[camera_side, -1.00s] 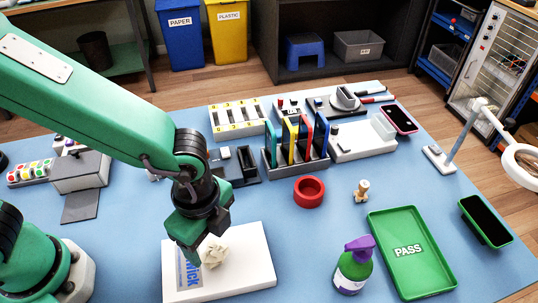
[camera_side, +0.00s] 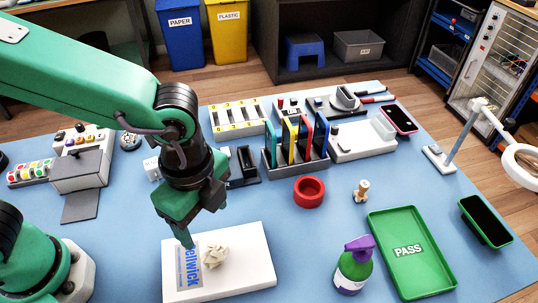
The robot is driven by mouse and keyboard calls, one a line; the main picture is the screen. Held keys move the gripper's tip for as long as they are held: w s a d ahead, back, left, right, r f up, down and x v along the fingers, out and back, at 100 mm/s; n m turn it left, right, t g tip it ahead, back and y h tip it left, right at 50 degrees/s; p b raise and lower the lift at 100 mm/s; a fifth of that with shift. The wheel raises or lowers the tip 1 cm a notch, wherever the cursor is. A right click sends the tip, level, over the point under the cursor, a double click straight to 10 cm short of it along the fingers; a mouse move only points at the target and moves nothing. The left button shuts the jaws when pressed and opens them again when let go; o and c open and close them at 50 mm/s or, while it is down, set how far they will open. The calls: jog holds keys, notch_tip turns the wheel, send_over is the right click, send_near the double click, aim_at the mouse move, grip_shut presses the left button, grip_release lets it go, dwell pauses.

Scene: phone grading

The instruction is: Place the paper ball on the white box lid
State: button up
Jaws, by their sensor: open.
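The crumpled cream paper ball (camera_side: 215,256) rests on the white box lid (camera_side: 246,262), left of the lid's middle, beside blue lettering. The lid lies flat on the blue table near the front edge. My gripper (camera_side: 202,232) is open and empty above the lid's back left part, up and to the left of the ball and apart from it. One finger points down near the lid's back left edge.
A green and purple spray bottle (camera_side: 354,266) and a green PASS tray (camera_side: 408,255) stand to the right. A red ring-shaped dish (camera_side: 309,191) and a rack of coloured phones (camera_side: 296,150) are behind. Table between lid and bottle is clear.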

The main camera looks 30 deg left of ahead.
jog(key=a+r+n+t, duration=0.2)
jog(key=a+r+n, duration=0.2)
jog(key=a+n, duration=0.5)
jog(key=a+r+n+t, duration=0.3)
jog(key=a+n, duration=0.6)
jog(key=a, duration=0.8)
jog(key=shift+w+a+r+t, duration=0.2)
jog(key=shift+w+r+t, duration=0.1)
jog(key=shift+r, duration=0.5)
